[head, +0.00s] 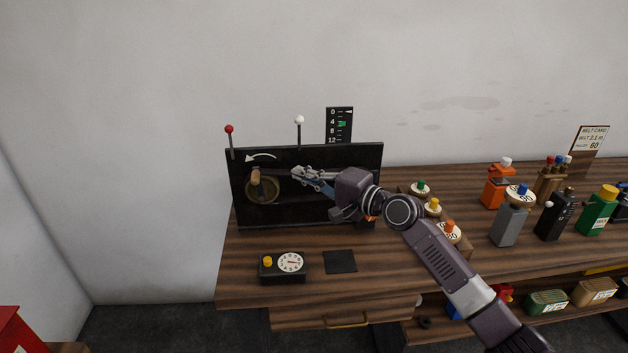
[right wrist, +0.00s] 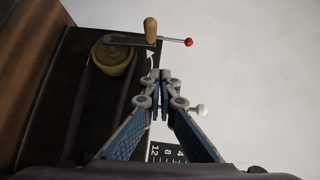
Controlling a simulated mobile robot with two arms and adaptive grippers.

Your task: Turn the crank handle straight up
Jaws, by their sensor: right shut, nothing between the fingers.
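The crank's wooden handle (head: 255,175) shows on the black upright panel (head: 310,213), at the upper left of a round brass-coloured disc (head: 263,190). In the right wrist view the handle (right wrist: 150,27) sits at the end of a dark crank arm (right wrist: 124,40), which points roughly towards the red-tipped lever. The disc (right wrist: 113,56) is beside the arm there. My right gripper (head: 296,172) is to the right of the crank in the head view, apart from the handle. Its fingertips (right wrist: 160,76) are together and empty. My left gripper is out of view.
A red-tipped lever (head: 229,129) and a white-tipped lever (head: 299,120) stand up from the panel. A scale (head: 339,125) rises behind it. A dial box (head: 283,265) sits in front. Several coloured items crowd the bench's right side.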

